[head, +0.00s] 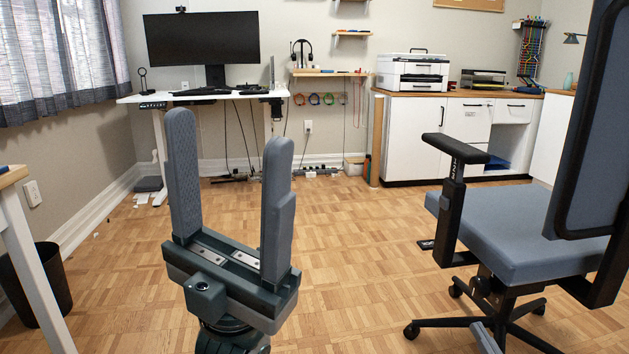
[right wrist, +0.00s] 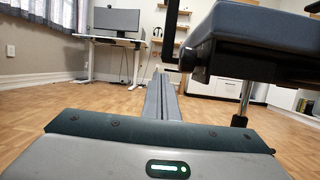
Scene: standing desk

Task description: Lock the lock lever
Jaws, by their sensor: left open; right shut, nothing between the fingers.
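The white standing desk (head: 130,99) stands against the far wall, and it also shows in the right wrist view (right wrist: 100,39). A small dark fitting (head: 276,107) hangs under its right front corner, and a dark control panel (head: 153,105) sits under its left front edge. Both are too small to tell whether either carries the lock lever. My left gripper (head: 229,131) is open and empty, upright in front of the desk and well short of it. My right gripper (right wrist: 158,76) is shut and empty, low beside the chair and far from the desk.
A blue-grey office chair (head: 520,235) fills the right side, its seat (right wrist: 262,24) close above my right gripper. A black bin (head: 38,285) stands at the left. White cabinets (head: 412,140) with a printer (head: 412,72) stand behind. The wooden floor between is clear.

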